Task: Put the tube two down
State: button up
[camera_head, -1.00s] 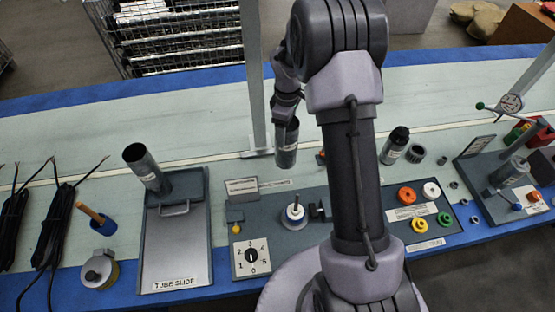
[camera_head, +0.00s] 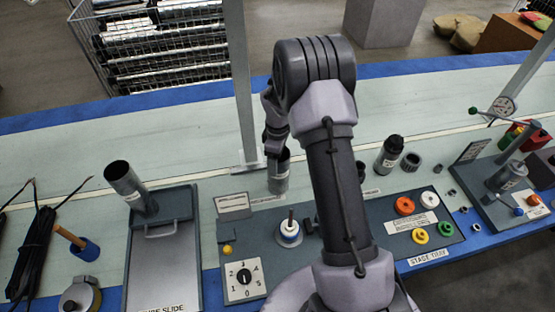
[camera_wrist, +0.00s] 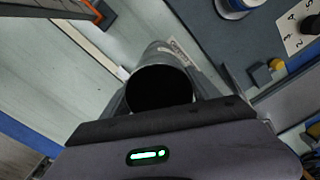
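A grey metal tube (camera_head: 279,178) is at the end of my arm in the head view, upright, left of the arm's upper part. My gripper (camera_head: 277,155) is around its upper end. In the wrist view the tube (camera_wrist: 160,57) shows its dark open mouth between the two fingers of my gripper (camera_wrist: 162,95), which look closed on its sides. Its label is too small to read, and I cannot tell whether its foot touches the bench. Another grey tube (camera_head: 126,183) leans at the tube slide (camera_head: 150,262).
A stage panel (camera_head: 375,228) with coloured rings lies right of my arm. A peg on a white-blue base (camera_head: 289,232) and a numbered dial (camera_head: 243,280) stand in front of the held tube. A post (camera_head: 241,90) rises just left of it.

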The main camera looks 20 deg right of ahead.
jog(key=o, duration=0.4)
jog(key=shift+c, duration=0.2)
jog(key=s+a+r+m+t+p, duration=0.1)
jog(key=s+a+r+m+p, duration=0.1)
jog(key=r, duration=0.8)
jog(key=s+a+r+m+t+p, duration=0.1)
jog(key=s+a+r+p, duration=0.15)
jog(key=r, duration=0.75)
jog(key=s+a+r+m+p, duration=0.1)
jog(key=s+a+r+m, duration=0.15)
jog(key=r, duration=0.75)
jog(key=s+a+r+m+t, duration=0.1)
jog(key=s+a+r+m, duration=0.1)
jog(key=s, duration=0.4)
jog(key=s+a+r+m+t+y, duration=0.1)
jog(key=s+a+r+m, duration=0.1)
jog(key=s, duration=0.5)
jog(key=s+a+r+m+t+y, duration=0.1)
jog(key=s+a+r+m, duration=0.1)
jog(key=s, duration=0.5)
jog(key=shift+s+a+r+m+t, duration=0.35)
jog(key=shift+a+m, duration=0.3)
jog(key=shift+m, duration=0.6)
